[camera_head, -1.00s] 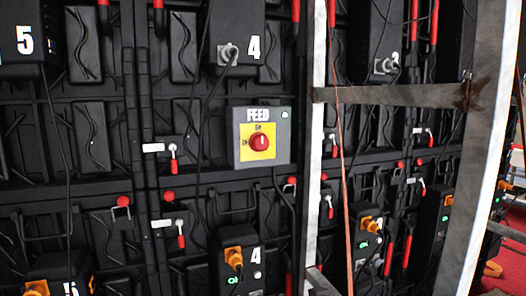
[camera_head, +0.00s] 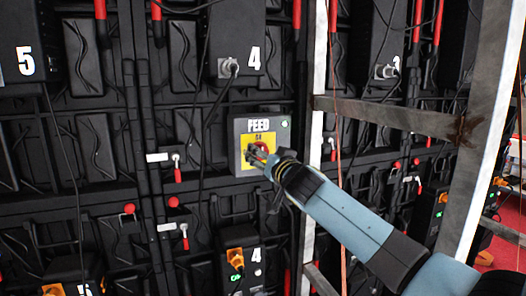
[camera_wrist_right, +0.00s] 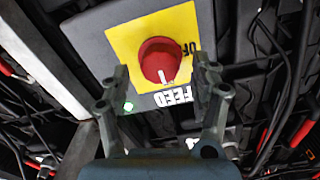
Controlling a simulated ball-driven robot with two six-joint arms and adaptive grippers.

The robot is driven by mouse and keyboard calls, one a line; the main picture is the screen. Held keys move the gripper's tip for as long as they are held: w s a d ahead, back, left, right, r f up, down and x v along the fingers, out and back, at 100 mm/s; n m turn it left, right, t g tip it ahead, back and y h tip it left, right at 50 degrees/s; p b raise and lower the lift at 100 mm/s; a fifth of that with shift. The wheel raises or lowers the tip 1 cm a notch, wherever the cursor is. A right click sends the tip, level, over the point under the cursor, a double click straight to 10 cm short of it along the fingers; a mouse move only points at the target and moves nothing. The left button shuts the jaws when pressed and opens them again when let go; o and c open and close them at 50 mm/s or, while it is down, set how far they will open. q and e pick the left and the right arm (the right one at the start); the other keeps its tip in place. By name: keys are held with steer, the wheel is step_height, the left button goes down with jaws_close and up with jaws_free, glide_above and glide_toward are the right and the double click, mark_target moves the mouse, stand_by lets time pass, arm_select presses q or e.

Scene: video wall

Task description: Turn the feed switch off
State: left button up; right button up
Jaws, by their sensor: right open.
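The feed switch is a grey box (camera_head: 243,126) labelled FEED, with a yellow plate (camera_head: 243,167) and a red round knob. My right gripper (camera_head: 258,154) is in front of the box and hides part of the plate and knob. In the right wrist view the red knob (camera_wrist_right: 160,60) shows a white mark pointing toward the FEED label, with "OF" lettering visible beside it. My right gripper (camera_wrist_right: 162,85) is open there, its fingers on either side of the knob's lower part; I cannot tell whether they touch it. A green light (camera_wrist_right: 128,106) glows on the box. My left gripper is not in view.
A metal upright (camera_head: 312,130) stands just right of the box, with a crossbar (camera_head: 385,118) joining another post. Cables hang left of the box, one from the panel unit marked 4 (camera_head: 236,40). Red-handled latches (camera_head: 177,172) are on the wall at lower left.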

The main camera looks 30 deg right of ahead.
steer(key=shift+x, duration=0.9)
steer(key=shift+c, duration=0.5)
steer(key=c, duration=1.1)
steer(key=shift+o, duration=0.2)
steer(key=shift+n, duration=0.3)
steer(key=shift+f+n+p, duration=0.1)
steer(key=shift+n+p, duration=1.1)
steer(key=shift+n, duration=7.4)
